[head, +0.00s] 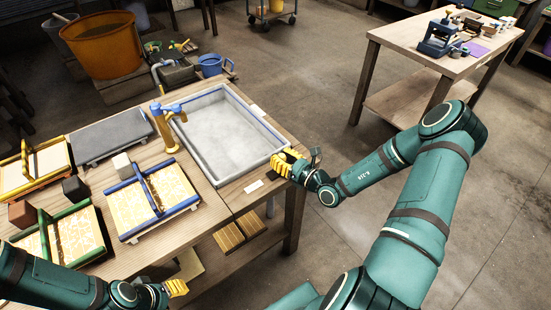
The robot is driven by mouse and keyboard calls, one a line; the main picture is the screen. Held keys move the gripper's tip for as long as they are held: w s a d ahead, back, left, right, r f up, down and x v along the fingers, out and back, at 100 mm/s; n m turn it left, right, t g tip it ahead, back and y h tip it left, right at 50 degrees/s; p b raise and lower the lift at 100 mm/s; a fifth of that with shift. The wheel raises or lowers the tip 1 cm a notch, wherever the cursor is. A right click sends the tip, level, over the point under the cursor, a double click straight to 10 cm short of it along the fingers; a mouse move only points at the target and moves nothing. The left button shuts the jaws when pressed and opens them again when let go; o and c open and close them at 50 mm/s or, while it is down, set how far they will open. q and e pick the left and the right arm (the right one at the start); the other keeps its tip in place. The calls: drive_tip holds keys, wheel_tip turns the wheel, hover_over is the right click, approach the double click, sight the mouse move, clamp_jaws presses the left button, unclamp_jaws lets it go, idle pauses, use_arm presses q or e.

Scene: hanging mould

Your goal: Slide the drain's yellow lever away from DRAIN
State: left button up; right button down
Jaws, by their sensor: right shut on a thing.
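The grey vat (185,133) with a blue rim stands on the wooden table, with a pale sheet of liquid or pulp (228,135) inside. My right gripper (284,162) is at the vat's near right corner, by the table's edge. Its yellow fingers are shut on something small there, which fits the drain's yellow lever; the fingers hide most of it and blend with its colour. A small white label (253,186) lies on the table just left of the gripper; its writing is too small to read. My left gripper (178,287) is low at the bottom left, away from the vat; its opening is unclear.
A brass-coloured post with a blue handle (164,127) stands at the vat's left. Framed moulds with blue (150,198) and green (70,236) bars lie left of it, with small blocks nearby. A second table (400,38) stands at the back right, with open floor between.

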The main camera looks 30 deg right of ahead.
drive_tip(key=d, duration=0.4)
drive_tip(key=shift+w+d+p, duration=0.15)
drive_tip(key=shift+p, duration=0.15)
drive_tip(key=c, duration=0.6)
unclamp_jaws()
drive_tip(key=shift+d, duration=0.15)
drive_tip(key=shift+c, duration=0.2)
drive_tip(key=v, duration=1.2)
